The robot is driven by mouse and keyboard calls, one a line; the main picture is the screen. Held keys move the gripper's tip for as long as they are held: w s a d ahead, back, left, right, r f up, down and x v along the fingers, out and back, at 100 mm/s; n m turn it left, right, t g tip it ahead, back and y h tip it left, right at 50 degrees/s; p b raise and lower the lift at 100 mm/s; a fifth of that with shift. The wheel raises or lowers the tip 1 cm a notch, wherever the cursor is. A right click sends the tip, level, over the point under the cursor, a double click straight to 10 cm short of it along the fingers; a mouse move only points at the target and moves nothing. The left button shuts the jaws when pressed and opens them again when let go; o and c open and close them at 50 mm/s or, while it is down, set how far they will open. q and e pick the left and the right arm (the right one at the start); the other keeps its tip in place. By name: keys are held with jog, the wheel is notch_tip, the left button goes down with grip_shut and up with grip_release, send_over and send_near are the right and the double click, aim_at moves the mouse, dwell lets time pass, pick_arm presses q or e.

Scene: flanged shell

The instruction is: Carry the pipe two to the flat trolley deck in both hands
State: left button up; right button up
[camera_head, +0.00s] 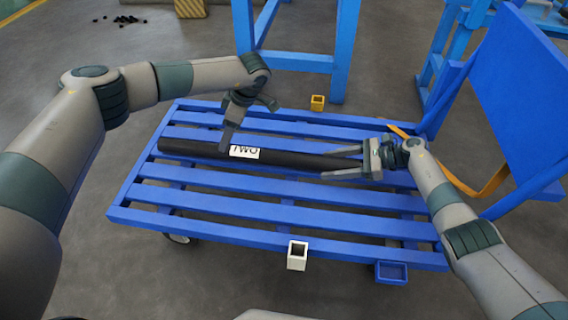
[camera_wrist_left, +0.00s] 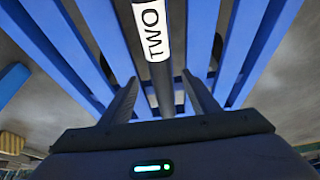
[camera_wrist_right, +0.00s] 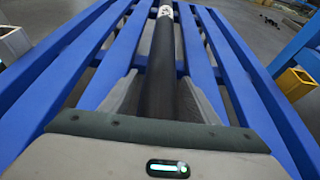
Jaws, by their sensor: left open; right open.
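The pipe two (camera_head: 195,150), a long black pipe with a white "TWO" label, lies across the slats of the blue flat trolley deck (camera_head: 200,226). My left gripper (camera_head: 240,122) is open above the pipe near the label; in the left wrist view its fingers stand either side of the pipe (camera_wrist_left: 163,88). My right gripper (camera_head: 342,164) is open at the pipe's right end; in the right wrist view its fingers flank the pipe (camera_wrist_right: 161,70). I cannot tell whether any finger touches it. The pipe's right end is hidden by the right gripper.
A blue upright panel (camera_head: 520,90) and an orange strap (camera_head: 490,184) are at the trolley's right. A yellow box (camera_head: 317,103) is at the back edge, a white box (camera_head: 297,258) and blue tray (camera_head: 391,272) at the front. A blue frame (camera_head: 300,62) stands behind.

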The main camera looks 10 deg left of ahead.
pick_arm(q)
jog(key=shift+v, duration=2.65)
jog(key=shift+r, duration=0.1)
pick_arm(e)
jog(key=shift+r, duration=0.1)
pick_arm(q)
notch_tip(320, 180, up, 30)
jog(key=p, duration=3)
pick_arm(e)
notch_tip(320, 180, up, 30)
